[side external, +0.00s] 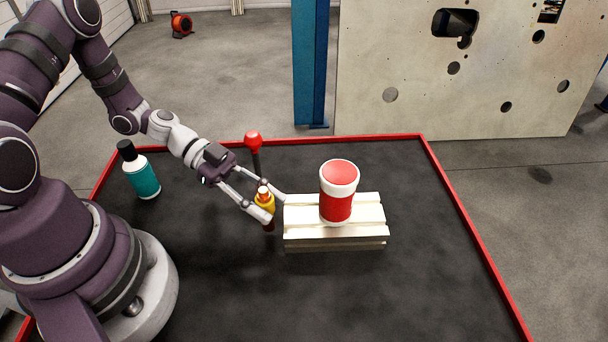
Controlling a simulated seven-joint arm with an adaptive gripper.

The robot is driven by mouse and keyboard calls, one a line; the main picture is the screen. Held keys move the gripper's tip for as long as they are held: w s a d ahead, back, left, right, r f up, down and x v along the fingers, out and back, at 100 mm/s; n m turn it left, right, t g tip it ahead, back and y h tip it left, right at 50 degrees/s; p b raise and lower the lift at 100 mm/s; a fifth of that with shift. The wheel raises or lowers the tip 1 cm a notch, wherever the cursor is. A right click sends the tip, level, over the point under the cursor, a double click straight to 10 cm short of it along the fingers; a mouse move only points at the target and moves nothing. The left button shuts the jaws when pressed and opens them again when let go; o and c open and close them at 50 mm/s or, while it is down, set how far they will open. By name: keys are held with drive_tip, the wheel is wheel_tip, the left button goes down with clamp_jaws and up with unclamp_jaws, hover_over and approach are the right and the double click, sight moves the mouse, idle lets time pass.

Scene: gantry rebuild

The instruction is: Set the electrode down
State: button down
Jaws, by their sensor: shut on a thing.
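A small yellow piece with an orange-red top and a dark lower end, which looks to be the electrode (265,199), is upright between the fingers of my gripper (268,207). My gripper is shut on it, just left of a cream slotted block (303,237). The fingers hide part of the piece. I cannot tell whether its lower end touches the dark mat or hangs just above it.
A red and white canister (338,204) stands on the block. A red-knobbed dark rod (253,142) is behind my gripper. A teal bottle with a black cap (142,177) stands at left. The red-rimmed black mat (330,300) is clear in front.

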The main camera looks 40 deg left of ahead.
wheel_tip(320, 180, up, 20)
drive_tip(key=w+d+f+n+t, duration=0.1)
drive_tip(key=w+d+f+t, duration=0.15)
drive_tip(key=d, duration=0.45)
drive_tip(key=w+d+f+n+t, duration=0.1)
drive_tip(key=w+d+n, duration=0.1)
drive_tip(key=w+d, duration=0.3)
drive_tip(key=s+d+r+n+t+y, duration=0.1)
drive_tip(key=s+d+r+y, duration=0.15)
drive_tip(key=d, duration=0.85)
drive_tip(key=shift+h, duration=0.35)
drive_tip(key=f, duration=2)
drive_tip(key=shift+w+a+f, duration=0.1)
drive_tip(key=shift+w+a, duration=0.1)
drive_tip(key=shift+w, duration=0.05)
drive_tip(key=shift+f, duration=0.1)
drive_tip(key=c, duration=0.9)
unclamp_jaws()
drive_tip(key=shift+o, duration=0.2)
